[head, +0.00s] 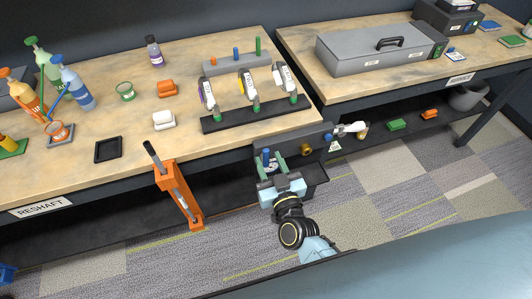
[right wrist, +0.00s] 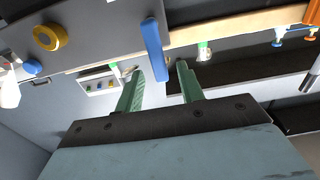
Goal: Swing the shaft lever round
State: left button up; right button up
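A grey machine box (head: 300,143) is fixed at the bench's front edge, with a yellow-ringed knob and a small blue knob on its face. A blue lever (head: 266,158), which looks like the shaft lever, stands out from the left part of the box. It also shows in the right wrist view (right wrist: 153,48) as an upright bar. My right gripper (head: 272,166) is at this lever. Its green fingers (right wrist: 161,72) are apart, with the lever's lower end between them and gaps visible on both sides. My left gripper is not in view.
A black rack (head: 225,122) holds club-like pieces on the bench (head: 75,170). A white-tipped part (head: 348,128) juts out right of the box. Carpet lies open at right.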

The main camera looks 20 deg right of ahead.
aim_at(267, 156)
jog(key=shift+w, duration=1.7)
grip_shut()
